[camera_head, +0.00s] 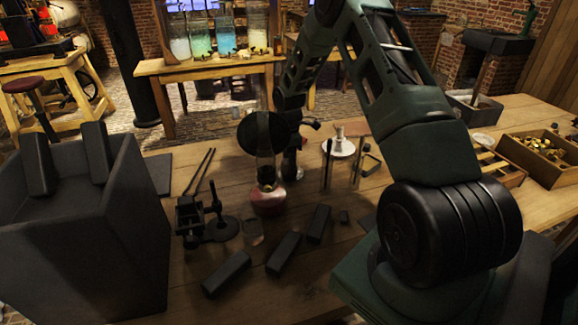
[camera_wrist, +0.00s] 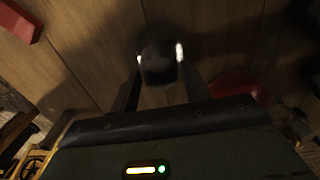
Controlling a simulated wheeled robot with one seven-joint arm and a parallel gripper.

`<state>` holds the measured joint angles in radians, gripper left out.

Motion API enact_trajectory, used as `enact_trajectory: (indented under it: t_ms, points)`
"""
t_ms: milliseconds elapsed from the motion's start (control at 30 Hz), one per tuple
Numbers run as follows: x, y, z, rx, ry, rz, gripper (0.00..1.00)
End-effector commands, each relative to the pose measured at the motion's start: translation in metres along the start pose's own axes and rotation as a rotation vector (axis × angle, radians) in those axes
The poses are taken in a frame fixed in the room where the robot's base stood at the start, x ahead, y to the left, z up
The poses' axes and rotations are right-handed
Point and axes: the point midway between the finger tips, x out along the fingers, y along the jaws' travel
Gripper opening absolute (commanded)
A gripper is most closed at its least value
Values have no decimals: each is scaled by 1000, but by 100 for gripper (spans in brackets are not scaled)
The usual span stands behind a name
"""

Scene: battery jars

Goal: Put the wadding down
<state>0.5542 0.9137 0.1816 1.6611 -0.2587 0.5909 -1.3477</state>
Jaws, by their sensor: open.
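My gripper (camera_wrist: 160,58) shows in the wrist view with its two fingers apart, pointing down at the wooden table. A dark, blurred, rounded lump (camera_wrist: 158,66) lies between the fingertips. It may be the wadding, but its material is too dark to tell, and I cannot tell whether it touches the fingers or the table. In the head view, my gripper (camera_head: 290,168) is low over the table, just right of the red-based oil lamp (camera_head: 268,200). The lump cannot be made out there.
Dark bars (camera_head: 284,253) lie in front of the lamp. A black stand (camera_head: 220,228) is to its left, a large dark box (camera_head: 75,245) at far left. Rods and a white dish (camera_head: 339,148) stand to the right.

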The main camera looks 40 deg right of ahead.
Motion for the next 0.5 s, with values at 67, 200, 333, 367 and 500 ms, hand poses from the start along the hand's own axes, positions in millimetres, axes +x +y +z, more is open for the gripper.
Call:
enact_trajectory:
  t_ms: [67,200,333,367,500]
  points:
    - [-18,1,1,1,0,6,46]
    - [-47,1,1,0,0,5,46]
    - [-69,1,0,1,0,4,46]
    - [-72,1,0,1,0,3,46]
    - [-84,0,0,1,0,2,46]
